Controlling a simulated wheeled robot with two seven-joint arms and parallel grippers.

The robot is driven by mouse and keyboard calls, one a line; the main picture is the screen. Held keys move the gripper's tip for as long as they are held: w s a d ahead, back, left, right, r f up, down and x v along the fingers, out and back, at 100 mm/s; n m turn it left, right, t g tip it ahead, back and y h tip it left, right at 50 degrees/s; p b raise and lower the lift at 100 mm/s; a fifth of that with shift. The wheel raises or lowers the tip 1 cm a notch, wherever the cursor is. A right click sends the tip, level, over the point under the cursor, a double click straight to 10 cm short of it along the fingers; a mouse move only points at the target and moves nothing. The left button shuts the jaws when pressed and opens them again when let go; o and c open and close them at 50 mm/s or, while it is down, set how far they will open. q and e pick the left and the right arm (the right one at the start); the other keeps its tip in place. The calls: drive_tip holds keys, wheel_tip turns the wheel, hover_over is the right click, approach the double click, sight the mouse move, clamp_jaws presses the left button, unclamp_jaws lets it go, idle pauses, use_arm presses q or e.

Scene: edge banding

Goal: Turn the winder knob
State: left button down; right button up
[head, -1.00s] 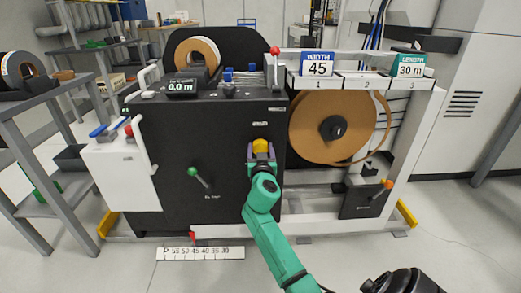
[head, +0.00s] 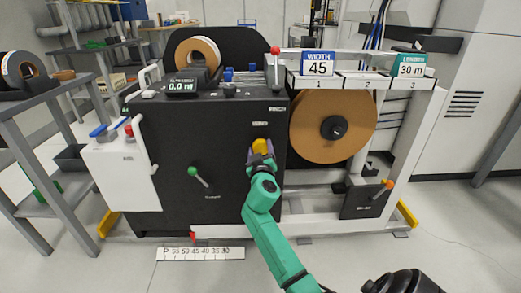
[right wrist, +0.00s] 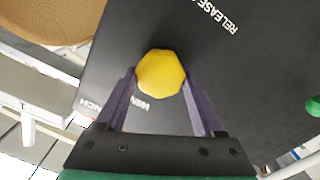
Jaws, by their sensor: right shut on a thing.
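The yellow winder knob (head: 260,146) sits on the black front panel (head: 228,125) of the machine. It also shows in the right wrist view (right wrist: 160,73), with a many-sided face and partly hidden "WINDER" lettering below it. My right gripper (head: 261,154) is at the knob, its purple fingers (right wrist: 160,85) on either side and shut on it. The gripper looks slightly tilted in the head view. My left gripper is not in view.
A brown banding roll (head: 333,126) hangs to the right of the panel. A green-tipped lever (head: 199,176) stands left of my right arm, and an orange-tipped lever (head: 383,189) is at lower right. A display (head: 182,86) reads 0.0 m.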

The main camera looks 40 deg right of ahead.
drive_tip(key=shift+n, duration=0.7)
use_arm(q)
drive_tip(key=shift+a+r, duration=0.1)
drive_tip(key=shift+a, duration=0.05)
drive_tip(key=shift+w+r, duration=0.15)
use_arm(e)
drive_tip(key=o, duration=1.4)
drive_tip(key=shift+c, duration=0.2)
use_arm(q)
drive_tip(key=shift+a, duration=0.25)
use_arm(e)
drive_tip(key=v, duration=1.4)
drive_tip(key=shift+s+a, duration=0.2)
drive_tip(key=shift+a, duration=0.05)
